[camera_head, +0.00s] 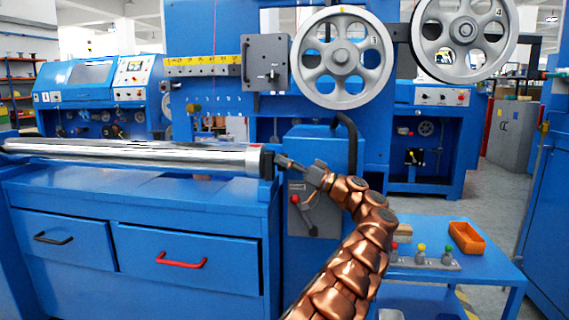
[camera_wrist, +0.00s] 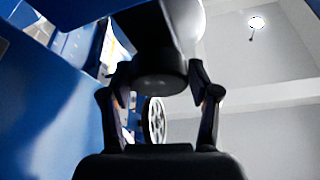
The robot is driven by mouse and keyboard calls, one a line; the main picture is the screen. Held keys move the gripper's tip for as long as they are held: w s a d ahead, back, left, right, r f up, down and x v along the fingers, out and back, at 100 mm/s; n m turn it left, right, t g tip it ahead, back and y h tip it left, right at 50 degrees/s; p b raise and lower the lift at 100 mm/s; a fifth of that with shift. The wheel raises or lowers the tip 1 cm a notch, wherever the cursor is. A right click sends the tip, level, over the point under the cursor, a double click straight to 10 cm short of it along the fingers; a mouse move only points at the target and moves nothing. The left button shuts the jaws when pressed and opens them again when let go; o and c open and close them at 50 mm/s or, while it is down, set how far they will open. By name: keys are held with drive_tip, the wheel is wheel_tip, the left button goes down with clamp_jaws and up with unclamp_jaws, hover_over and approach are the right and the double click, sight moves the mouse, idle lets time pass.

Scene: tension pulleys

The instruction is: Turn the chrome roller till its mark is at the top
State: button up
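The chrome roller (camera_head: 140,154) lies level across the blue bench at the left in the head view. Its black end piece (camera_head: 267,163) faces my gripper (camera_head: 281,162), which reaches it from the right. In the wrist view, the roller's dark round end (camera_wrist: 160,78) sits between the two fingers of my gripper (camera_wrist: 160,72). The fingers appear to touch it on both sides, so my gripper looks shut on it. I cannot make out a mark on the roller in either view.
Two spoked pulleys (camera_head: 342,84) hang above right of the roller. A lever panel (camera_head: 316,210) is close behind my gripper. Drawers with a black handle (camera_head: 53,240) and red handle (camera_head: 181,263) are below. An orange bin (camera_head: 467,238) stands on the blue table at right.

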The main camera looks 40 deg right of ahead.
drive_tip(key=shift+o, duration=1.2)
drive_tip(key=shift+f, duration=0.1)
drive_tip(key=v, duration=1.2)
